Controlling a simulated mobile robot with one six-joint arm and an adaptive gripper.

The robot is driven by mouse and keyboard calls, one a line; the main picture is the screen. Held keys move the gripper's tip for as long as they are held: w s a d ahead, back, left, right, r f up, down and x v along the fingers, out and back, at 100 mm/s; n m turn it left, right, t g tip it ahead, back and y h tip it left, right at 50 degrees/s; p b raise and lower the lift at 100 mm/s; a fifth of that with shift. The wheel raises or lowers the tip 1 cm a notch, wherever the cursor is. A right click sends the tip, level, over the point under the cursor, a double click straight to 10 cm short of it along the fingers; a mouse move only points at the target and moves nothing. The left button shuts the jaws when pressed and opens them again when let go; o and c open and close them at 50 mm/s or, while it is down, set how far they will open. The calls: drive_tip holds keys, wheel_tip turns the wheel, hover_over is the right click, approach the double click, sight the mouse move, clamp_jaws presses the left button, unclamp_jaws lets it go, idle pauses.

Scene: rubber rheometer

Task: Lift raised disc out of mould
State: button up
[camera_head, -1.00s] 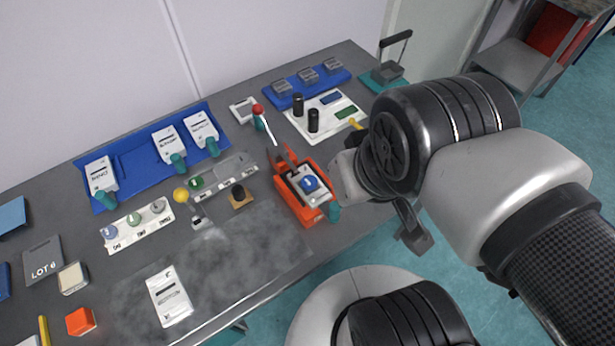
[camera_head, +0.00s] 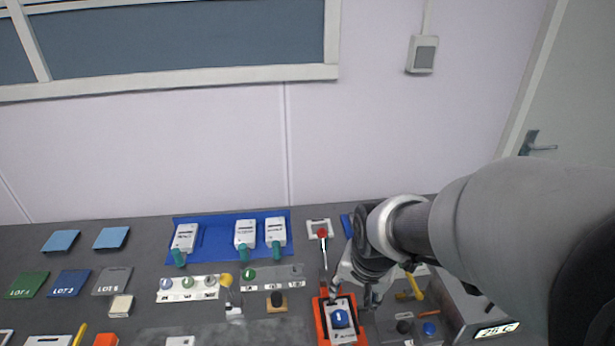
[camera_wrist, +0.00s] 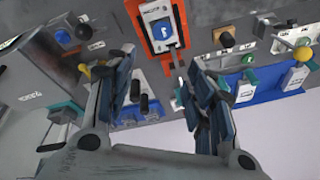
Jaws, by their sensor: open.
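An orange frame (camera_head: 322,330) near the front of the bench holds a white-grey block with a round blue disc (camera_head: 340,318) on top. The orange frame (camera_wrist: 179,45) and blue disc (camera_wrist: 163,30) also show at the top of the wrist view. I cannot tell for sure whether this block is the mould. My gripper (camera_head: 352,291) is just behind and right of the frame, partly hidden by its own arm. In the wrist view my gripper (camera_wrist: 163,65) is open, its fingers spread, with nothing between them; the orange frame lies beyond the tips.
A red-topped lever (camera_head: 322,234) stands behind the orange frame. A white strip with round knobs (camera_head: 188,288) and a tan block with a dark knob (camera_head: 277,301) lie nearby. A display box (camera_head: 494,331) is at right.

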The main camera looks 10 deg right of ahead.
sight(340, 316)
drive_tip(key=shift+o, duration=0.7)
drive_tip(key=shift+w+f, duration=0.2)
drive_tip(key=shift+f, duration=0.2)
drive_tip(key=b+x, duration=0.4)
drive_tip(key=x, duration=0.8)
drive_tip(key=shift+a+f, duration=0.15)
drive_tip(key=x, duration=0.1)
drive_tip(key=b+x, duration=0.1)
drive_tip(key=x, duration=0.1)
drive_tip(key=b+x, duration=0.1)
drive_tip(key=x, duration=0.1)
drive_tip(key=shift+s+a+f, duration=0.15)
drive_tip(key=shift+s+f, duration=0.05)
drive_tip(key=shift+s, duration=0.05)
drive_tip(key=shift+r, duration=0.1)
drive_tip(key=shift+c, duration=0.3)
drive_tip(key=c, duration=0.8)
drive_tip(key=shift+r, duration=0.1)
drive_tip(key=shift+c, duration=0.2)
